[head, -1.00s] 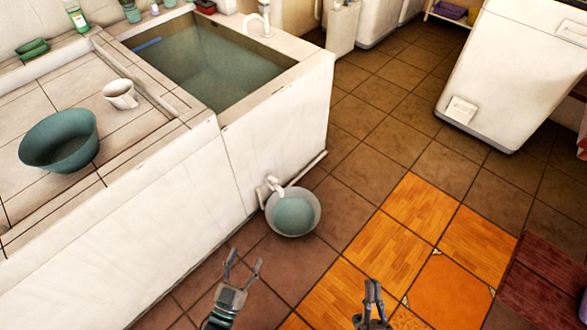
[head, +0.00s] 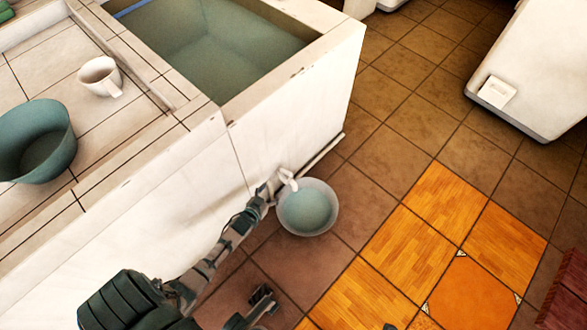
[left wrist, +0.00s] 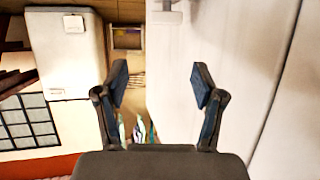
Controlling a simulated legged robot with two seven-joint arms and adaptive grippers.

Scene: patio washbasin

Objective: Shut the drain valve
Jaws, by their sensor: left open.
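The drain valve (head: 287,179) is a small white fitting low on the side of the white basin block, just above the floor. My left gripper (head: 268,189) is at the valve, just left of it and partly overlapping it in the head view; I cannot tell whether they touch. In the left wrist view its two fingers (left wrist: 161,82) stand wide apart with nothing between them. A pale fitting (left wrist: 166,12) at the top of that view may be part of the valve. Only a small tip of my right gripper (head: 390,326) seems to show at the bottom edge.
A grey basin (head: 331,220) holding water stands on the floor under the valve. The sink (head: 345,45) above holds water. A white cup (head: 98,76) and teal bowl (head: 66,150) are on the counter.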

